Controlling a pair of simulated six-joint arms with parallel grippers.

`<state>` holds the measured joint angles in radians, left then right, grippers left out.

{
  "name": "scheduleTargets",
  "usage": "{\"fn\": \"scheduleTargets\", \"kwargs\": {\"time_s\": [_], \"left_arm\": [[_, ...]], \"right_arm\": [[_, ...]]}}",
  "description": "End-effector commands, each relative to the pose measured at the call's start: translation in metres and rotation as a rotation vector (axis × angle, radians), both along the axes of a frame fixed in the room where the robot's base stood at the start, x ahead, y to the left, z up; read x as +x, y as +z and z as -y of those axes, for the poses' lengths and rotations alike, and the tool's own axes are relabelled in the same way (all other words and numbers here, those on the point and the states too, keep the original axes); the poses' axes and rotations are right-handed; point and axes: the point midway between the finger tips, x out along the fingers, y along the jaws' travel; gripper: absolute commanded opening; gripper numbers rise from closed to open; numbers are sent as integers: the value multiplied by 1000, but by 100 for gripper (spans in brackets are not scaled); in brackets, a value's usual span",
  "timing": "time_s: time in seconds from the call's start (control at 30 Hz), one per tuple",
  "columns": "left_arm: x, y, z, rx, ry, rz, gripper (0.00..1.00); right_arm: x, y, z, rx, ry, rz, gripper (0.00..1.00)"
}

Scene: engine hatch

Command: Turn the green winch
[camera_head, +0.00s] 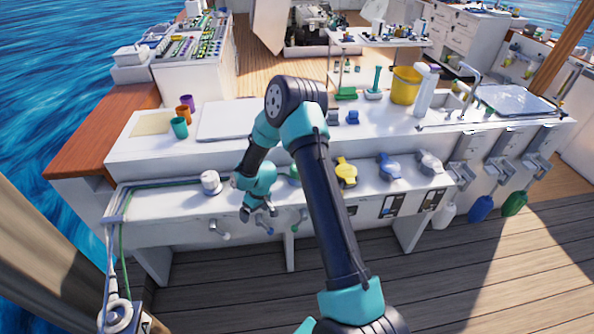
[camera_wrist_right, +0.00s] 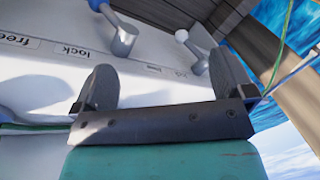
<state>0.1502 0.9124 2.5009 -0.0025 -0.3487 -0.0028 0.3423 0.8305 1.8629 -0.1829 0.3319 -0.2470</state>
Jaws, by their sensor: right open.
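The green winch (camera_head: 294,173) sits on the white bench ledge, mostly hidden behind my right arm; only a small green part shows. My right gripper (camera_head: 258,212) is in front of the ledge, left of and below the green winch and apart from it. In the right wrist view, the right gripper (camera_wrist_right: 165,82) is open with nothing between its two grey fingers. That view shows a lever with a blue knob (camera_wrist_right: 98,4) and a lever with a white knob (camera_wrist_right: 182,36) beyond the fingers, but no winch. My left gripper is not in view.
A white winch (camera_head: 210,182) stands left; yellow (camera_head: 346,171) and blue (camera_head: 390,167) winches stand right. The ledge front bears levers and a panel labelled "free" and "lock" (camera_wrist_right: 40,46). Cups (camera_head: 180,127) and a yellow bucket (camera_head: 405,85) stand on the upper bench (camera_head: 150,150).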

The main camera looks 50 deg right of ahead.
Motion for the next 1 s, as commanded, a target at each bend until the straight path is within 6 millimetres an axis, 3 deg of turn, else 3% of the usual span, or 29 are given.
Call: {"fn": "scheduleTargets", "kwargs": {"time_s": [0.03,0.2,0.3,0.43,0.6,1.0], "left_arm": [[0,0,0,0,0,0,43],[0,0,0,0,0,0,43],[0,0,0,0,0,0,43],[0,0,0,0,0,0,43],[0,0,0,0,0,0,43],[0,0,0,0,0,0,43]], "right_arm": [[17,14,32,-28,7,10,100],[48,68,133,-119,49,-6,100],[53,104,190,-173,62,-28,100],[49,146,245,-226,68,-60,100],[42,172,276,-254,71,-85,100],[41,172,277,-255,71,-87,100]]}}
